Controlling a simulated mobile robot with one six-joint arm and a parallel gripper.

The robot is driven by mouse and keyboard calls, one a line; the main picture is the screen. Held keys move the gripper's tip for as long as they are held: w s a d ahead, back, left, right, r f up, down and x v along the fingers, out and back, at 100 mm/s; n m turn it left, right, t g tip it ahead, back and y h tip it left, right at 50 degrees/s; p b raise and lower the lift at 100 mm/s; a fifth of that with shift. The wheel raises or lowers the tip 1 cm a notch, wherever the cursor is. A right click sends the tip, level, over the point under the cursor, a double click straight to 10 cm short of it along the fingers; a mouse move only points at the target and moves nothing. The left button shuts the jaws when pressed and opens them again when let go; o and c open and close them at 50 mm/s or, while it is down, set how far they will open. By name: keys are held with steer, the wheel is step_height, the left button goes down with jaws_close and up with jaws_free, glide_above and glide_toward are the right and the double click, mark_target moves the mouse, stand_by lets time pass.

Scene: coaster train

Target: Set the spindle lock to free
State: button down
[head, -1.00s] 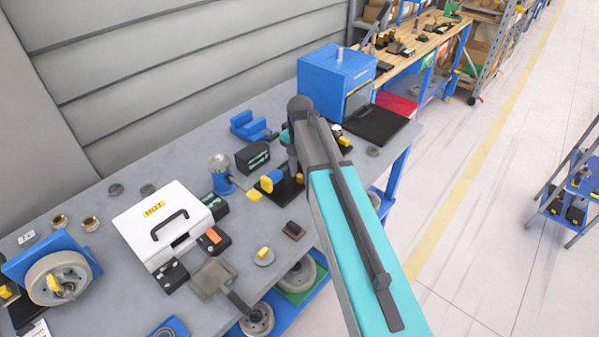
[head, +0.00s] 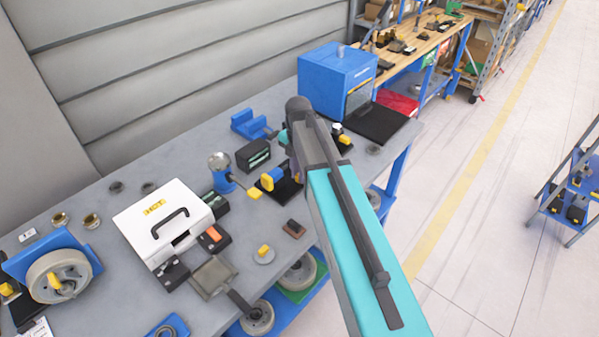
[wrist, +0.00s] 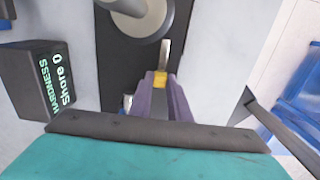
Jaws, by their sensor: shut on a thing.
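My gripper (wrist: 160,82) has purple fingers, shut on a small yellow-tipped lever (wrist: 161,77), which seems to be the spindle lock. The lever's grey shank runs from the fingertips toward a round grey spindle part (wrist: 143,18). Both are over a black base (wrist: 112,62). In the head view, the black base (head: 288,191) carries a yellow and blue block (head: 271,179). There my gripper is mostly hidden by my own arm, and the lever cannot be made out. No lock marking is readable.
A black hardness box (wrist: 32,80) stands left of the base; it also shows in the head view (head: 253,155). A blue cabinet (head: 335,80) is at the back.

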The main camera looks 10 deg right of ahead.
steer(key=shift+s+a, duration=0.6)
steer(key=c, duration=1.6)
jaws_free()
steer(key=shift+c, duration=0.2)
steer(key=shift+w+r, duration=0.15)
steer(key=shift+r, duration=0.1)
steer(key=shift+a+r+p, duration=0.1)
steer(key=shift+r+p, duration=0.8)
steer(key=shift+r, duration=0.25)
steer(key=shift+s+r+p, duration=0.2)
steer(key=shift+r+p, duration=1.4)
steer(key=shift+r, duration=1)
